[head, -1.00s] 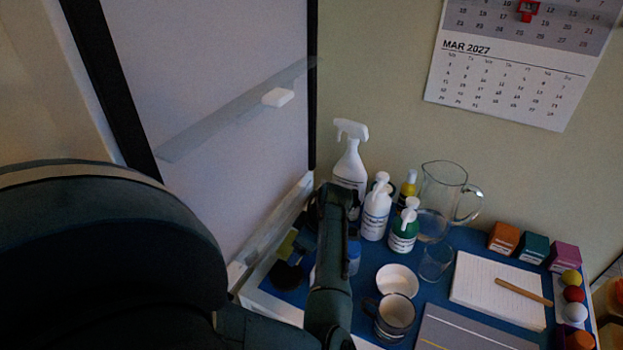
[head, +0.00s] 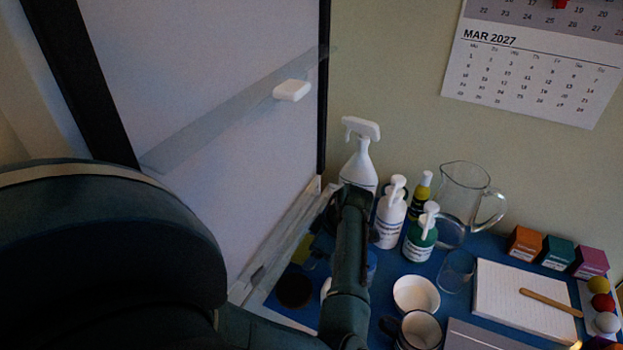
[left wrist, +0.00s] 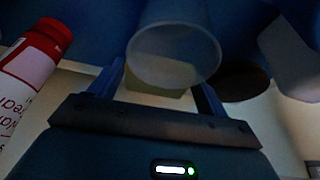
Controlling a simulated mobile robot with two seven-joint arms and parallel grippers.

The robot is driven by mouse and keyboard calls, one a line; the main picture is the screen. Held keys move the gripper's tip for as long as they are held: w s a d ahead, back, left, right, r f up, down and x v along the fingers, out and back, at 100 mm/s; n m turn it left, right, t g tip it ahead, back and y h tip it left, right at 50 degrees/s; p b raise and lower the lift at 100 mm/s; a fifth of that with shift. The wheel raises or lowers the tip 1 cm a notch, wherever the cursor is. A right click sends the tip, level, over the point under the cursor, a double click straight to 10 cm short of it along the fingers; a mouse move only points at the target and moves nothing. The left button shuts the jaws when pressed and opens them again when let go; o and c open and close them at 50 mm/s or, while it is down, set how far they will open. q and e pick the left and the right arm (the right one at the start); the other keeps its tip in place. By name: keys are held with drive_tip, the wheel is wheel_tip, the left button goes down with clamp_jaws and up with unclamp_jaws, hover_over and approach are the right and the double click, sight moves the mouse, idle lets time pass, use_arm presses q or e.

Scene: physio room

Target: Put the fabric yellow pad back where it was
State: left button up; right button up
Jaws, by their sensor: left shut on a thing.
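The yellow pad (head: 303,250) shows as a small olive-yellow patch at the left end of the blue-topped table, beside my left gripper (head: 322,243). In the left wrist view the pad (left wrist: 158,92) lies between the two fingers of my left gripper (left wrist: 160,90), which is shut on it. A pale round translucent thing (left wrist: 175,52) covers part of the pad in that view. My forearm hides much of the gripper in the head view. My right gripper is in neither view.
A spray bottle (head: 358,163), pump bottles (head: 390,215) and a glass jug (head: 465,195) stand close right of my arm. A white bowl (head: 416,294) and mug (head: 418,330) are nearer. A dark round thing (head: 294,290) lies left. A red-and-white bottle (left wrist: 32,70) is beside the gripper.

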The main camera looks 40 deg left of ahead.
use_arm(q)
drive_tip(key=shift+w+f, duration=0.1)
drive_tip(key=shift+f, duration=0.15)
drive_tip(key=shift+d, duration=0.1)
drive_tip(key=o, duration=0.5)
drive_tip(key=shift+f, duration=0.1)
drive_tip(key=o, duration=0.4)
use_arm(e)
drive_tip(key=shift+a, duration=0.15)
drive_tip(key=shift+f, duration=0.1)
